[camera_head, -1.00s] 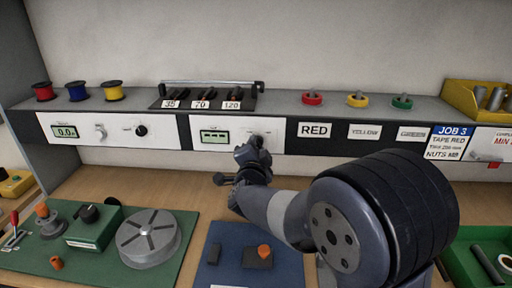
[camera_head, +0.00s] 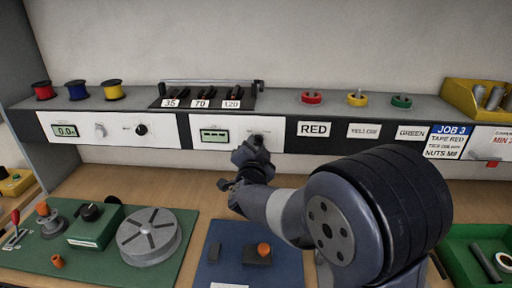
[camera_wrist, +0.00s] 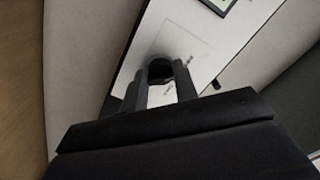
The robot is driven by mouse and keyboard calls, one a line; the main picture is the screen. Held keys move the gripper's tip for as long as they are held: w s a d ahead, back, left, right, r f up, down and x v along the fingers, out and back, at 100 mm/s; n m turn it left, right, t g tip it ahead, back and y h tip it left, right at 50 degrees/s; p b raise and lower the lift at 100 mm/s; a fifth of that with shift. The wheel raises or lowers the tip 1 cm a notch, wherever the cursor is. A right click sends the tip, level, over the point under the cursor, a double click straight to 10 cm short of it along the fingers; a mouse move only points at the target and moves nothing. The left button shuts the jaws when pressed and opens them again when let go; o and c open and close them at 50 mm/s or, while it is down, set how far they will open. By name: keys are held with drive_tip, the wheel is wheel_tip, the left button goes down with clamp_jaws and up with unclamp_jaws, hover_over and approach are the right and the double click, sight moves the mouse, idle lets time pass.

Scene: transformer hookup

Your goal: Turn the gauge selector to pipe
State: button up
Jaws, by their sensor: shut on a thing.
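The gauge selector is a small dark knob (camera_wrist: 160,68) on a white panel (camera_head: 208,120) with a small greenish display (camera_head: 214,135). My gripper (camera_wrist: 160,80) is shut on the knob, with one finger on each side of it in the wrist view. In the head view my gripper (camera_head: 256,145) reaches up to the right part of the panel and mostly hides the knob. Small print shows on the panel beside the knob in the wrist view, too blurred to read, so I cannot tell which setting it points to.
A similar white panel to the left has its own display (camera_head: 65,131) and a black knob (camera_head: 141,130). Label cards, including a RED card (camera_head: 314,129), line the shelf front to the right. A blue mat (camera_head: 205,272) and a green mat (camera_head: 165,265) lie below.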

drive_tip(key=o, duration=1)
drive_tip(key=shift+s, duration=0.1)
drive_tip(key=s+b, duration=0.1)
drive_tip(key=s, duration=0.9)
drive_tip(key=shift+s+a+b, duration=0.2)
drive_tip(key=shift+s+b, duration=0.15)
drive_tip(key=shift+b, duration=0.05)
drive_tip(key=shift+w, duration=0.15)
drive_tip(key=w+p, duration=0.1)
drive_tip(key=w, duration=0.9)
drive_tip(key=shift+w+d+p, duration=0.2)
drive_tip(key=shift+w+p, duration=0.15)
drive_tip(key=shift+p, duration=0.05)
drive_tip(key=shift+s, duration=0.1)
